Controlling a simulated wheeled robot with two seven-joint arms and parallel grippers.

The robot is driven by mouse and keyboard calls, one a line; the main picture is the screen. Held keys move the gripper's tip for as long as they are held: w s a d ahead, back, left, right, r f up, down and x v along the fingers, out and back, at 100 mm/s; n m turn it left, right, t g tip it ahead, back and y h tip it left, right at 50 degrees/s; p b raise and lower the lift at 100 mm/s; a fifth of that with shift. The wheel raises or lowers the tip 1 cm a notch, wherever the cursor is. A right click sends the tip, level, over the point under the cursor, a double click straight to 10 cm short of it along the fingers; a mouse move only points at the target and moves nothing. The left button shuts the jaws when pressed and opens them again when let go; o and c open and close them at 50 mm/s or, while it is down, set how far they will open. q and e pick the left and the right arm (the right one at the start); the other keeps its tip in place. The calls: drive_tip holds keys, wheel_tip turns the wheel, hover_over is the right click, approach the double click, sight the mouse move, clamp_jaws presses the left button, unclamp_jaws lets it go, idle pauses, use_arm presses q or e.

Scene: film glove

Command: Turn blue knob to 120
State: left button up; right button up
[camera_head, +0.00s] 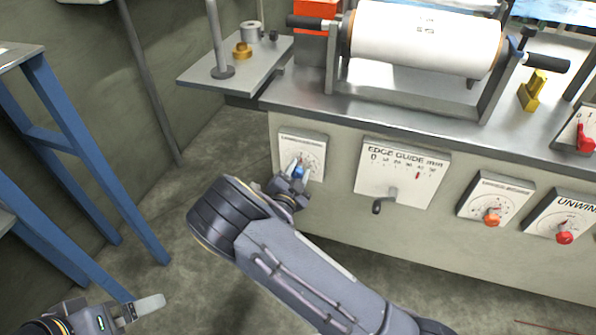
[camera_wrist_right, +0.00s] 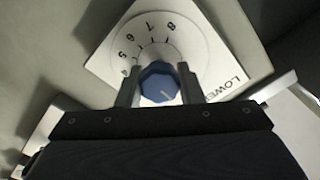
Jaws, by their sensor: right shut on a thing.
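The blue knob (camera_head: 298,171) is on the leftmost dial plate (camera_head: 313,145) of the machine's front panel. In the right wrist view the knob (camera_wrist_right: 158,82) sits between the two fingers of my right gripper (camera_wrist_right: 160,88), which is shut on it. A pale line on the knob points to the lower right in that view. Dial numbers 5 to 8 show above it; the lower part of the scale is hidden by the gripper. In the head view my right gripper (camera_head: 291,183) partly covers the knob. My left gripper (camera_head: 148,306) is at the lower left, away from the panel; its opening is unclear.
Right of the blue knob are the edge guide plate (camera_head: 402,172) with a dark crank (camera_head: 382,205), an orange knob (camera_head: 492,216) and a red knob (camera_head: 564,237). A white roll (camera_head: 425,38) lies on top. A blue-legged stand (camera_head: 95,165) is at the left, with open floor between.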

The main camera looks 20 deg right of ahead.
drive_tip(key=shift+r+m+p, duration=0.1)
drive_tip(key=shift+m+p, duration=0.75)
drive_tip(key=shift+m, duration=0.15)
drive_tip(key=m+p, duration=0.1)
drive_tip(key=m, duration=0.1)
drive_tip(key=shift+m, duration=0.3)
drive_tip(key=m+p, duration=0.2)
drive_tip(key=m, duration=0.3)
drive_tip(key=shift+f, duration=0.2)
drive_tip(key=m, duration=0.6)
drive_tip(key=shift+f+m+p, duration=0.15)
drive_tip(key=shift+m+p, duration=0.2)
drive_tip(key=shift+m, duration=0.05)
drive_tip(key=m, duration=0.3)
drive_tip(key=shift+m, duration=0.3)
drive_tip(key=shift+a+m, duration=0.1)
drive_tip(key=shift+m, duration=1.8)
